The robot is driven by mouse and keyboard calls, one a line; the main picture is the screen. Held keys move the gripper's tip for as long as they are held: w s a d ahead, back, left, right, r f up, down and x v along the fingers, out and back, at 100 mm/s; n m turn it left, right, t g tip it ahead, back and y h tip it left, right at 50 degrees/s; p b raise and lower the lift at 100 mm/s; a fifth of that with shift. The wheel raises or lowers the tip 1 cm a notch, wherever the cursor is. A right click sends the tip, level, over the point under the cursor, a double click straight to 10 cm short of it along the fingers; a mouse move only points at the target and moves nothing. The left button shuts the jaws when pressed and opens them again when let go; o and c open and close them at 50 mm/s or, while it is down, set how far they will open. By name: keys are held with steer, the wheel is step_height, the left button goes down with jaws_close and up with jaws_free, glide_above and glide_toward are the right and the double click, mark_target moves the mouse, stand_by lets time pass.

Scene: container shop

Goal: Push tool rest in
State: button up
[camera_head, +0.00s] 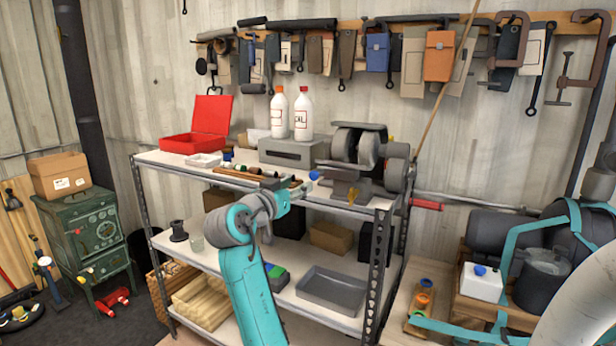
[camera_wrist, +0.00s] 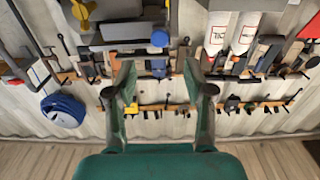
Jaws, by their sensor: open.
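The grey bench grinder (camera_head: 362,150) stands on the right end of the top shelf, with its round wheels facing forward. A flat grey plate (camera_head: 342,173) juts from its front and looks like the tool rest; I cannot tell how far out it sits. My gripper (camera_head: 290,192) is in front of the shelf's front edge, left of and lower than the grinder, and apart from it. In the wrist view my gripper (camera_wrist: 158,82) is open with nothing between its fingers. The wrist view is upside down; I cannot clearly make out the tool rest there.
Handled tools (camera_head: 262,174) lie along the top shelf's front. An open red case (camera_head: 198,130) is at the left. Tools hang on a wall rack (camera_head: 475,22). A grey tray (camera_head: 333,289) sits below.

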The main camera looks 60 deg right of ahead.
mark_target(312, 176)
steer(key=d, duration=0.9)
steer(key=shift+w+d, duration=0.4)
jaws_close()
